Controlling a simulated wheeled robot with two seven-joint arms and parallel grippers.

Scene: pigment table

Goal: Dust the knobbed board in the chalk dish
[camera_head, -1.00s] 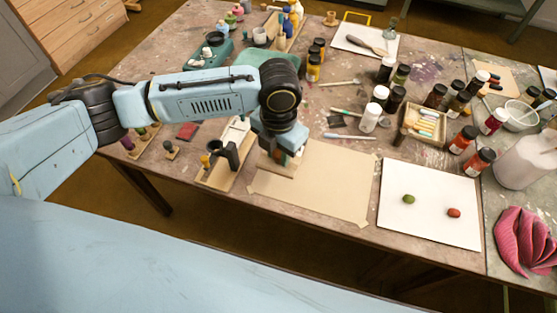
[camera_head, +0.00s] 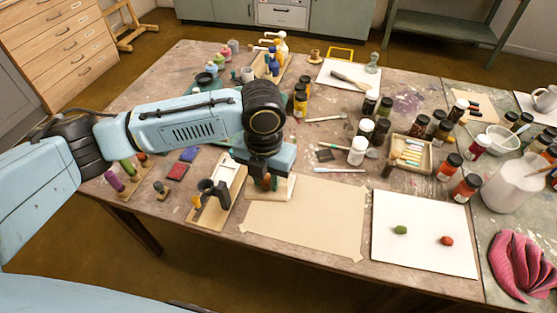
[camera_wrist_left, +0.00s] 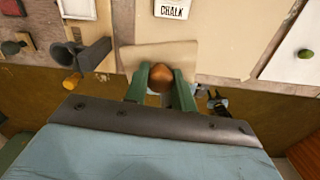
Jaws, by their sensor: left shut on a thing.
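My left gripper (camera_head: 266,182) is shut on the brown knob (camera_wrist_left: 160,78) of a knobbed board. The knob sits between its green fingers in the left wrist view (camera_wrist_left: 161,74). The flat tan board (camera_wrist_left: 133,54) extends beyond the fingers. In the head view the board (camera_head: 284,191) shows partly below the gripper, beside the tan paper. I cannot tell whether it touches the table. I cannot make out a chalk dish there; the arm hides part of the table. My right gripper is not in view.
A wooden tray (camera_head: 206,219) with dark upright holders stands just left of the gripper. Tan paper (camera_head: 305,218) lies to the right, mostly clear. Beyond it are a white sheet (camera_head: 425,250) with two small lumps, and several paint bottles. The table's front edge is close.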

